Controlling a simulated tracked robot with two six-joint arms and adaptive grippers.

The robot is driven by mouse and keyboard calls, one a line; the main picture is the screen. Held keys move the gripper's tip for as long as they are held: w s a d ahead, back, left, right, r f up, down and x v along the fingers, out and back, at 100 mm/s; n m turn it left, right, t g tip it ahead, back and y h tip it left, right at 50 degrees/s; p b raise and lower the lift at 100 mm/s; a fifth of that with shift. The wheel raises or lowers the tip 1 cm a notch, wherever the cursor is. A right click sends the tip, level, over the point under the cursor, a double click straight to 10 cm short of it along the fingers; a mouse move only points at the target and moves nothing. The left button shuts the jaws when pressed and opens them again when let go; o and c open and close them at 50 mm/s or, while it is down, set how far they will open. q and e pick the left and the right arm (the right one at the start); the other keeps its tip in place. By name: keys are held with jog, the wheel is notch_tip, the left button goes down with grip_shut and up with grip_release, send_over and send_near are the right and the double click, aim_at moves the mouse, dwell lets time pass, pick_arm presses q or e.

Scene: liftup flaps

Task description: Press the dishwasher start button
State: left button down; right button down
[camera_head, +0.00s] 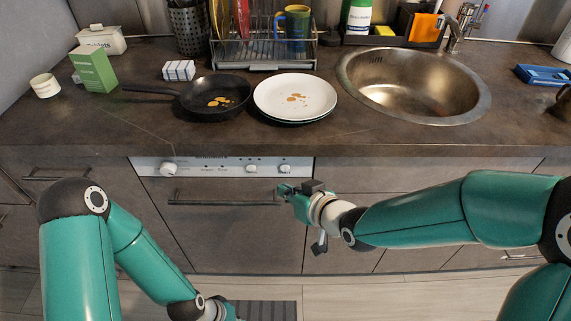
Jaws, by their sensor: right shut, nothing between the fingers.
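The dishwasher (222,222) is built in under the counter, with its front door closed. Its white control panel (215,167) carries a large round knob (169,169) at the left and two smaller round controls, one in the middle (252,169) and one at the right (285,169). My right gripper (284,189) is shut and empty, just below the right control and in front of the door's upper right corner. I cannot tell whether it touches the front. My left arm reaches down at the lower left, and its gripper is cut off by the bottom edge.
On the counter (380,140) stand a black pan (216,99), a stack of plates (294,97), a green box (93,69) and a dish rack (265,55). A sink (413,84) is at the right. The door handle (223,203) sticks out near my right gripper.

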aim_at(285, 168)
jog(key=shift+w, duration=1.55)
jog(key=shift+w, duration=0.4)
jog(key=shift+w, duration=0.35)
dwell(0.8)
dwell(0.3)
jog(key=shift+s+b, duration=0.65)
jog(key=shift+s, duration=0.1)
jog(key=shift+s, duration=0.15)
